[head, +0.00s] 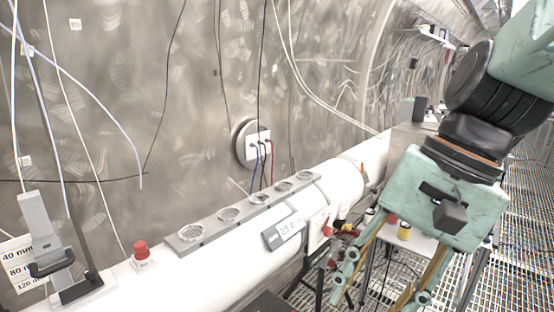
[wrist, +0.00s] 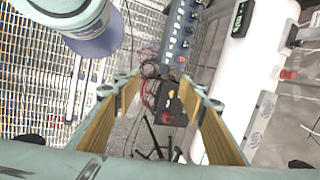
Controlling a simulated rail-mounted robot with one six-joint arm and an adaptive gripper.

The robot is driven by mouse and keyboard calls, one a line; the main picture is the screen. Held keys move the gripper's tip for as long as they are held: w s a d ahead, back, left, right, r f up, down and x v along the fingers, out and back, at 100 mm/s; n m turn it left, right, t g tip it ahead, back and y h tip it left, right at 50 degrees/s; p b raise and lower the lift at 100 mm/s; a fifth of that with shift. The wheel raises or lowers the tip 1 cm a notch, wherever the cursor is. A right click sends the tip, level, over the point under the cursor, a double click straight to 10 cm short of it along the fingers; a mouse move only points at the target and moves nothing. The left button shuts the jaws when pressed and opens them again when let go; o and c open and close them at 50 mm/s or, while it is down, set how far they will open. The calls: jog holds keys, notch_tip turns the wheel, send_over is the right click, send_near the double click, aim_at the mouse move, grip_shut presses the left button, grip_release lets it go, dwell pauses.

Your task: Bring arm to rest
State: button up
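My gripper (head: 375,295) hangs at the lower right of the head view, on the teal and black arm, and points downward and to the left. In the wrist view my gripper (wrist: 160,92) has its two fingers, with yellowish inner sides, spread apart. Nothing is held between them. Grated floor, cables and a black box with a red knob (wrist: 168,103) show beyond the gap. The fingers touch nothing that I can see. The very ends of the fingers are cut off or near the lower edge in the head view.
A white pipe (head: 345,190) runs along the wall, bearing a rack with several round holes (head: 235,215), a red button (head: 141,250) and a digital display (head: 284,232). A lever device (head: 50,245) stands at left. A small table (head: 418,240) stands behind my gripper. Cables hang on the wall.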

jog(key=s+d+r+n+t+h+b, duration=0.1)
jog(key=s+d+r+n+t+h, duration=0.1)
jog(key=s+d+n, duration=0.4)
jog(key=shift+s+d+n+t+h, duration=0.3)
jog(key=shift+s+d+t+h, duration=0.45)
jog(key=shift+s+t+h, duration=0.25)
jog(key=shift+f, duration=0.1)
dwell(1.7)
notch_tip(320, 180, down, 13)
jog(key=b, duration=1.3)
jog(key=shift+a, duration=0.1)
